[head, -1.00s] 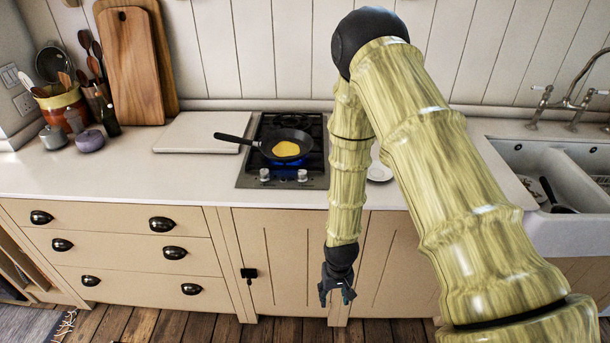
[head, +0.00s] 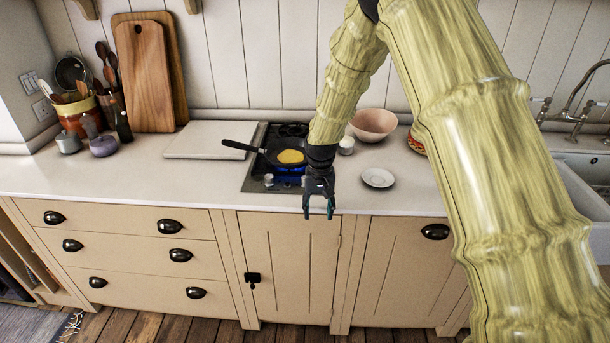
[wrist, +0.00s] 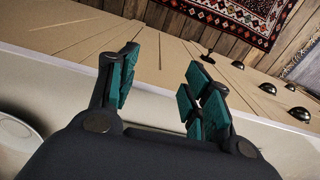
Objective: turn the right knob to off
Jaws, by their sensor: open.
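The stove (head: 256,178) is set in the counter, with a dark pan (head: 270,154) on it holding something yellow. A blue flame glows under the pan. The left knob (head: 269,180) shows on the stove's front strip. The right knob is hidden behind my gripper in the head view. My gripper (head: 318,212) is open and empty, pointing down in front of the stove's right front corner, near the counter's edge. In the wrist view my gripper (wrist: 165,85) shows its teal pads apart with nothing between them; no knob shows there.
A small white saucer (head: 378,178) lies on the counter right of my gripper. Behind it stand a pink bowl (head: 373,124) and a small white cup (head: 346,145). A pale board (head: 210,139) lies left of the stove. The counter's front left is clear.

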